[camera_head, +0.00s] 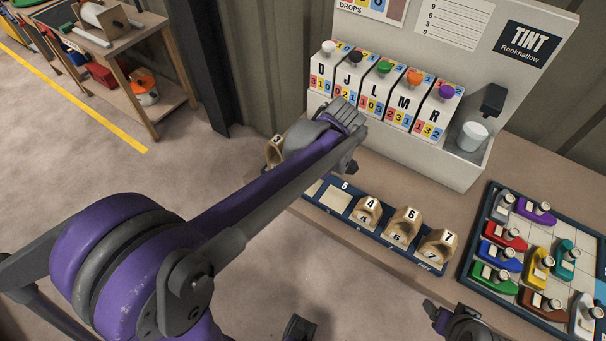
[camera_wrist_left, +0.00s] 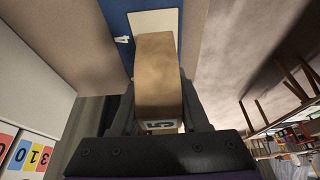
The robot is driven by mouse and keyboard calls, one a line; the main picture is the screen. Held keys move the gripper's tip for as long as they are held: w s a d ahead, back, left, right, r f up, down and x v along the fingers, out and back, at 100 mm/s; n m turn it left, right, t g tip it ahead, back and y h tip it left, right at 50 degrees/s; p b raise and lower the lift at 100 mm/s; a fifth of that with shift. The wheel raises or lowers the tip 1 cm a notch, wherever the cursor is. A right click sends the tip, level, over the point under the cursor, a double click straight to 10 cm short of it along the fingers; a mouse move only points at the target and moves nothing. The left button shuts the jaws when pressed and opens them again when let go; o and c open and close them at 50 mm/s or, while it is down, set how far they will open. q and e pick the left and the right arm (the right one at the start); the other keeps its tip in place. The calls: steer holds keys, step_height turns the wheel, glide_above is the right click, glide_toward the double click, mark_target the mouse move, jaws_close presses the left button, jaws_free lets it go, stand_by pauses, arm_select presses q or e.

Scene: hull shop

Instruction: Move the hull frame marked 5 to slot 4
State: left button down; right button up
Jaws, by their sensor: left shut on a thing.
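The hull frame marked 5 (camera_wrist_left: 157,85) is a wooden block. My left gripper (camera_wrist_left: 158,112) is shut on it in the left wrist view. The frame is over the pale pad (camera_wrist_left: 152,22) of the slot marked 4 on the blue rack (camera_wrist_left: 115,14); whether it touches the pad I cannot tell. In the head view my purple left arm hides the held frame and most of that gripper. The blue rack (camera_head: 385,240) shows an empty pad at slot 5 (camera_head: 338,200). My right gripper (camera_head: 450,318) is at the bottom right, its jaws unclear.
Wooden frames marked 4 (camera_head: 366,213), 6 (camera_head: 402,228) and 7 (camera_head: 437,246) stand on the rack's right part; frame 3 (camera_head: 274,151) is at its left. Behind is the tint dispenser (camera_head: 460,120) with a white cup (camera_head: 472,136). A tray of coloured boats (camera_head: 480,215) lies right.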

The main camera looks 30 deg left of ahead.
arm_select(q)
steer(key=shift+a+f, duration=0.1)
steer(key=shift+f, duration=2.1)
steer(key=shift+f+b, duration=0.2)
steer(key=shift+b, duration=0.2)
steer(key=shift+c, duration=2)
jaws_free()
steer(key=shift+r, duration=0.1)
